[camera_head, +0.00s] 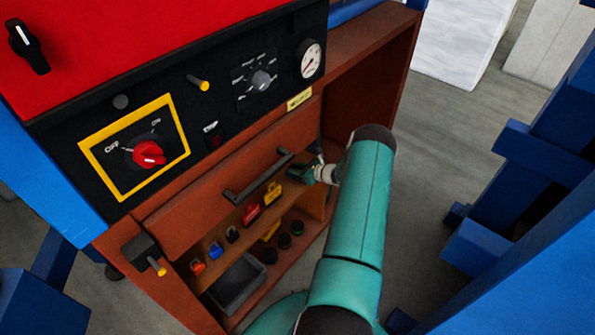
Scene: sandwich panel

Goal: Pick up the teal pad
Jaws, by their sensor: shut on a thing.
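My gripper (311,172) is at the right end of the row of small coloured items, close to the wooden shelf and the drawer front. It is shut on a small dark teal piece, which I take to be the teal pad (298,172). The pad shows at the gripper's tip, just right of the dark drawer handle. It is small in the picture, and I cannot tell whether it touches the shelf. My teal arm comes up from the bottom and hides part of the wrist.
A yellow padlock (272,194), a red padlock (251,213) and other small items line the shelf. A grey tray (237,283) and dark round pieces sit below. The drawer handle (258,178) juts out. The control panel (215,110) stands above. Grey floor (440,170) is open at right.

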